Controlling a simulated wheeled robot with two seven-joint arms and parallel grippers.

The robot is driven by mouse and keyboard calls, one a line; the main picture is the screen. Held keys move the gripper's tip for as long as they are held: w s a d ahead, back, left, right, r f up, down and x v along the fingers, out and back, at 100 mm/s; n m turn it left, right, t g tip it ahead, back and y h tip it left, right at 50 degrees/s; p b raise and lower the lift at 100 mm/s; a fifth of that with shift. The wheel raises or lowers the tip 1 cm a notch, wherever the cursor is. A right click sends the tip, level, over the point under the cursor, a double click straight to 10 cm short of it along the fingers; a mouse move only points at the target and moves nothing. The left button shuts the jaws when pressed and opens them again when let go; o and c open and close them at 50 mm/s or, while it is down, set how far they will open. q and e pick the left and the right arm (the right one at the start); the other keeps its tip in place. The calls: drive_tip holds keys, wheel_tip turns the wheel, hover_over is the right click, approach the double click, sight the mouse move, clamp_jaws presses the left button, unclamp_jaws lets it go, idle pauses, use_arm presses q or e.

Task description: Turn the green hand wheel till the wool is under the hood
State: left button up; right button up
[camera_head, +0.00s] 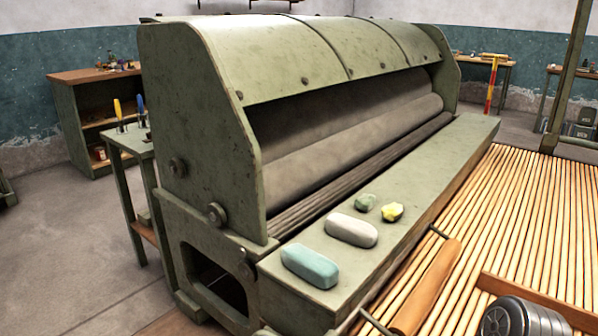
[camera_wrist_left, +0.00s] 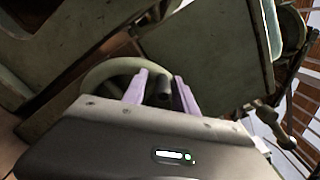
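In the left wrist view, the green hand wheel (camera_wrist_left: 108,70) shows as a curved rim, partly hidden by my gripper. A dark handle (camera_wrist_left: 164,88) stands between the two lilac fingers of my left gripper (camera_wrist_left: 161,84). The fingers are apart, one on each side of the handle, with a gap visible on the left side. The green hood (camera_head: 300,60) covers grey rollers (camera_head: 350,135) in the head view. The slatted lattice apron (camera_head: 540,210) lies at the right. I see no wool I can be sure of. Neither gripper shows in the head view.
A green ledge (camera_head: 440,160) before the rollers carries a teal block (camera_head: 310,265), a whitish block (camera_head: 350,230), a small green lump (camera_head: 366,202) and a yellow lump (camera_head: 392,212). A wooden roller (camera_head: 428,288) lies over the slats. A tool stand (camera_head: 130,142) is at the left.

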use_arm(q)
drive_tip(key=shift+o, duration=0.3)
drive_tip(key=shift+a, duration=0.1)
drive_tip(key=shift+s+a, duration=0.15)
drive_tip(key=p+v, duration=0.2)
drive_tip(key=v, duration=0.5)
drive_tip(key=shift+s+p, duration=0.2)
drive_tip(key=shift+p, duration=0.15)
drive_tip(key=shift+a, duration=0.15)
